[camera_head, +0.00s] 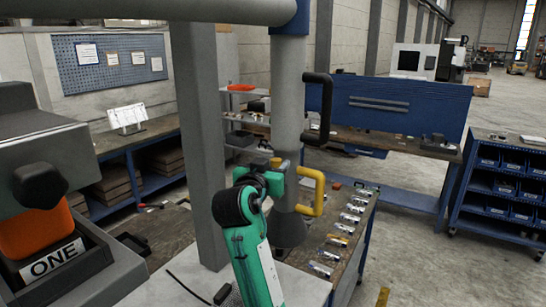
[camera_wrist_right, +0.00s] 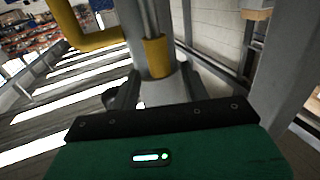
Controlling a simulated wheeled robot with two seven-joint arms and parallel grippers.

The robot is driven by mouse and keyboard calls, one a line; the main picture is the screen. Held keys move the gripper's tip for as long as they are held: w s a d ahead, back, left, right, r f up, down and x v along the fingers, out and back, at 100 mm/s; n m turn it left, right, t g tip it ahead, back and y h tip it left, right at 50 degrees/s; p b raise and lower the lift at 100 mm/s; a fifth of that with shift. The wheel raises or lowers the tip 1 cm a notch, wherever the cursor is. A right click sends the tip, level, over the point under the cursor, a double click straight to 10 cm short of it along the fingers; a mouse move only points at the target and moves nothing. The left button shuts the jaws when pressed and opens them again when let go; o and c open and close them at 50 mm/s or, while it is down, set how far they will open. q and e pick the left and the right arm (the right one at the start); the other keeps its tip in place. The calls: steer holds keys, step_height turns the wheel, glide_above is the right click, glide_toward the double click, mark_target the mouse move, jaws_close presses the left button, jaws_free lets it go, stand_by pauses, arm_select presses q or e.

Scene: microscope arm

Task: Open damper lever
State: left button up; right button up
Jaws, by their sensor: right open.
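A grey vertical duct (camera_head: 288,95) ends in a dark hood (camera_head: 287,230). A yellow-gripped stub (camera_head: 276,162), apparently the damper lever, sits on its lower part. In the right wrist view, this yellow piece (camera_wrist_right: 157,57) shows just ahead of the jaws. A yellow U-shaped handle (camera_head: 318,192) stands on the duct's right side; it also shows in the wrist view (camera_wrist_right: 95,40). My right gripper (camera_head: 276,176) is open at the duct, close to the yellow stub. Whether the fingers touch it is unclear. My left gripper is out of view.
A black handle (camera_head: 322,105) juts from the duct higher up. A grey post (camera_head: 204,150) stands close on the left. Several small parts lie on the bench (camera_head: 318,240) behind the hood.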

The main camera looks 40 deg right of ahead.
steer(key=shift+w+d+f, duration=0.1)
steer(key=shift+w+d, duration=0.15)
steer(key=shift+d, duration=0.05)
jaws_close()
